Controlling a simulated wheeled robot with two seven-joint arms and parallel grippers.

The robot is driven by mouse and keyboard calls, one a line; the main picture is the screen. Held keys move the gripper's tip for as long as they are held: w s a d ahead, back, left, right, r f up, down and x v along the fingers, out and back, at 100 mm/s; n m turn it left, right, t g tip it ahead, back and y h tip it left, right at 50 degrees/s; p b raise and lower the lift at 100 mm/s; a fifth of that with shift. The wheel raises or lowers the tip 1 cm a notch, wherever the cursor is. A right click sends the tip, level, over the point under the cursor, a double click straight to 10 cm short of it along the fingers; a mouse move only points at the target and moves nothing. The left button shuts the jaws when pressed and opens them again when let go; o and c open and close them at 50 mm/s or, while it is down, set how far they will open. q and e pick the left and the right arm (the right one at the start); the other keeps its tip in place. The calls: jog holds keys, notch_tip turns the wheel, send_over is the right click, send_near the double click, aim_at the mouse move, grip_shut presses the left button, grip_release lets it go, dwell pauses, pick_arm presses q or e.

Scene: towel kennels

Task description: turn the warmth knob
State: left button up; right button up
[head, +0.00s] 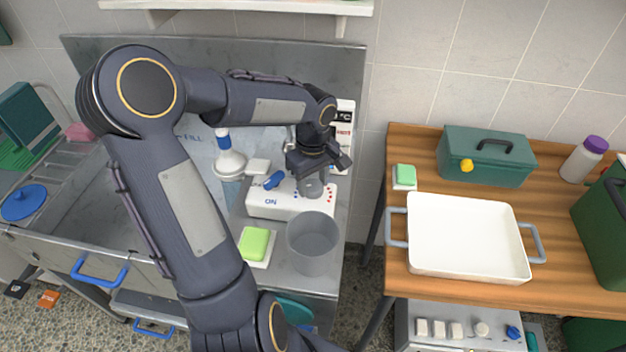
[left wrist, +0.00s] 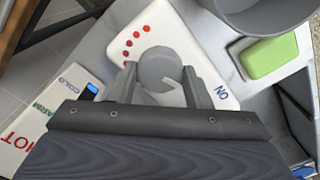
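The warmth knob (head: 311,187) is a grey round knob on a white control box (head: 262,207), beside an arc of red dots. In the left wrist view the knob (left wrist: 158,66) shows from above, with a lighter pointer mark toward the lower right. My left gripper (head: 316,168) reaches down over it. In the left wrist view its fingers (left wrist: 162,86) stand on both sides of the knob and appear to touch it. A wall panel (head: 345,125) reads HOT, WARM and COLD; a blue mark (left wrist: 92,88) shows beside COLD. My right gripper is out of view.
A blue lever (head: 274,180) sits on the box near ON. A grey bucket (head: 312,245) and a green sponge (head: 256,243) stand in front. A wooden table (head: 450,284) with a white tray (head: 410,262) is at right.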

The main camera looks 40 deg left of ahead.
pick_arm(q)
jog(key=shift+c, duration=1)
jog(key=shift+m, duration=0.3)
jog(key=m, duration=0.3)
jog(key=shift+m+b, duration=0.35)
jog(key=shift+m, duration=0.05)
jog(key=m, duration=0.4)
jog(key=shift+m, duration=0.3)
jog(key=m, duration=0.4)
jog(key=shift+m+p, duration=0.35)
jog(key=shift+m, duration=2.05)
